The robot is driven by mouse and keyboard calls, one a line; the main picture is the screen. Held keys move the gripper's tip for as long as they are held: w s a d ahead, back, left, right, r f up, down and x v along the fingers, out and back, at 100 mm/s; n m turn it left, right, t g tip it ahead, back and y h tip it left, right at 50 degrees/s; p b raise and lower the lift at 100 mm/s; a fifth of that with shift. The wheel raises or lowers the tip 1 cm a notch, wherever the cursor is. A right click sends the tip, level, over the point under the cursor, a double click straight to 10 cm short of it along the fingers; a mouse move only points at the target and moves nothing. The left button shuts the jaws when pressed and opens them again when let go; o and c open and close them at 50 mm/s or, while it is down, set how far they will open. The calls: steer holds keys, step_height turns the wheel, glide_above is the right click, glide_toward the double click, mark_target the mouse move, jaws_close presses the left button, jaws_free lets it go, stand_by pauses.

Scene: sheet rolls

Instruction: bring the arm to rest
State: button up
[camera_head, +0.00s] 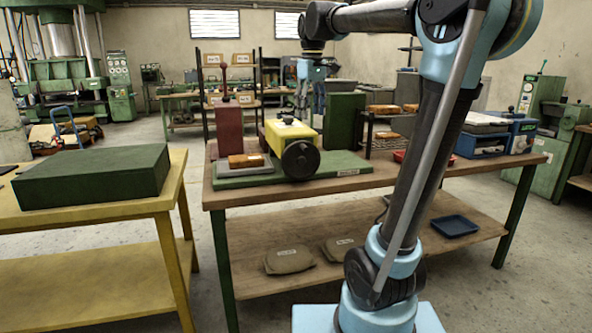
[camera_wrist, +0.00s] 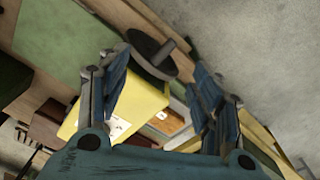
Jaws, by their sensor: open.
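My arm rises from its base at the right of the head view, bends at the top and reaches left over the wooden bench (camera_head: 480,171). My gripper (camera_head: 304,88) hangs above and behind the yellow roll machine (camera_head: 291,131). In the wrist view my gripper (camera_wrist: 162,78) has its two blue fingers spread apart, with nothing held between them. The yellow machine (camera_wrist: 142,103) and its dark handwheel (camera_wrist: 152,56) show beyond the fingers. Whether the fingertips are near the machine is hard to tell.
The machine stands on a green plate (camera_head: 340,166) beside a red upright (camera_head: 229,134) and a dark green block (camera_head: 343,121). A yellow table (camera_head: 100,211) with a green block (camera_head: 95,177) stands left. Bags and a blue tray (camera_head: 455,225) lie on the lower shelf.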

steer(key=s+d+f+m, duration=0.3)
steer(key=s+f, duration=0.5)
steer(key=f, duration=0.3)
steer(key=s+d+f+m+t, duration=0.1)
steer(key=s+d+f+m, duration=0.1)
steer(key=s+d+f, duration=0.4)
steer(key=s+d+f+m, duration=0.3)
steer(key=s+d+f, duration=0.2)
steer(key=s+f, duration=0.6)
step_height(320, 180, down, 6)
steer(key=shift+r+m+t, duration=0.1)
steer(key=shift+m+t, duration=0.2)
steer(key=shift+d, duration=0.1)
